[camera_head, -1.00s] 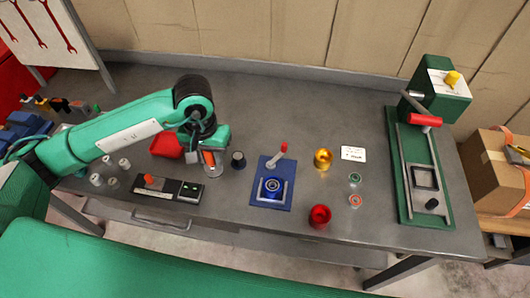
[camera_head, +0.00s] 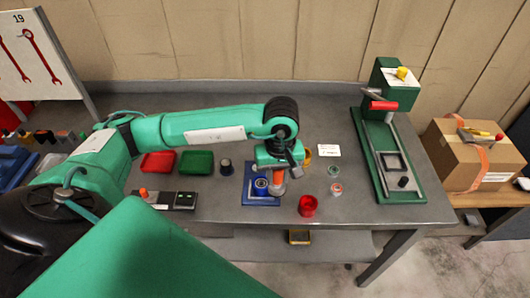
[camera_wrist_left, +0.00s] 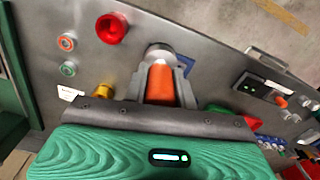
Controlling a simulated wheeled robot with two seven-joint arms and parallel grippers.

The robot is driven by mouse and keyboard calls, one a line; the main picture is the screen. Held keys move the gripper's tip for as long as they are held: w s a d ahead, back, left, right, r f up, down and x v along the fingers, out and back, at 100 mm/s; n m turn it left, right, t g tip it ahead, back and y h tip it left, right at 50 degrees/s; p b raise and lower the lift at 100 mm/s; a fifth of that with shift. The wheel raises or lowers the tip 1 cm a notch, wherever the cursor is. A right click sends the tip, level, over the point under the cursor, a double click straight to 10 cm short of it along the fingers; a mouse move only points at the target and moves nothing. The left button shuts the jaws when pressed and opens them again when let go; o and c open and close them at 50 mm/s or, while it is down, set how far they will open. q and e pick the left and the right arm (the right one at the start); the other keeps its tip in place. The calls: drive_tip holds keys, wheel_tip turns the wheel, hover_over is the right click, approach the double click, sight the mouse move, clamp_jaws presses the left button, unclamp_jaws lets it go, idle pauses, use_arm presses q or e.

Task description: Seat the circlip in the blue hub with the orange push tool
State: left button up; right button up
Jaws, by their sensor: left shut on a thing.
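The orange push tool (camera_head: 278,177) is upright in my left gripper (camera_head: 277,168), its silver end downward. The left wrist view shows its orange grip (camera_wrist_left: 161,86) between the shut fingers and the silver end (camera_wrist_left: 158,52) beyond. I cannot make out the circlip. My right gripper is in neither view.
A red cup (camera_head: 308,206) and a partly hidden gold cup (camera_head: 307,156) stand to the right, near two small ringed pieces (camera_head: 332,169). A dark cup (camera_head: 225,166), red bin (camera_head: 158,162) and green bin (camera_head: 196,162) are left. A green press (camera_head: 376,150) stands further right.

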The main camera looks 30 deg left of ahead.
use_arm(q)
drive_tip(key=shift+w+a+n, duration=0.2)
drive_tip(key=shift+w+n, duration=0.05)
drive_tip(key=shift+n, duration=0.85)
drive_tip(key=n, duration=0.2)
drive_tip(key=a+n, duration=0.1)
drive_tip(key=n, duration=0.1)
drive_tip(key=shift+w+a, duration=0.1)
drive_tip(key=shift+w, duration=0.3)
drive_tip(key=shift+w+a+f+n, duration=0.5)
drive_tip(key=shift+a+f+n, duration=0.4)
drive_tip(key=shift+n, duration=3.1)
drive_tip(key=shift+w+a+f+n, duration=0.55)
drive_tip(key=shift+a+n, duration=0.7)
drive_tip(key=shift+n, duration=2.75)
drive_tip(key=shift+w+a+f+n, duration=0.4)
drive_tip(key=shift+a+f+n, duration=0.55)
drive_tip(key=shift+n, duration=3.05)
drive_tip(key=shift+a+f+b, duration=0.1)
drive_tip(key=shift+f+b, duration=0.25)
drive_tip(key=shift+f, duration=0.25)
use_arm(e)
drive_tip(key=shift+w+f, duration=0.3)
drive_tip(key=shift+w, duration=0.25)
use_arm(q)
drive_tip(key=shift+f+b, duration=0.45)
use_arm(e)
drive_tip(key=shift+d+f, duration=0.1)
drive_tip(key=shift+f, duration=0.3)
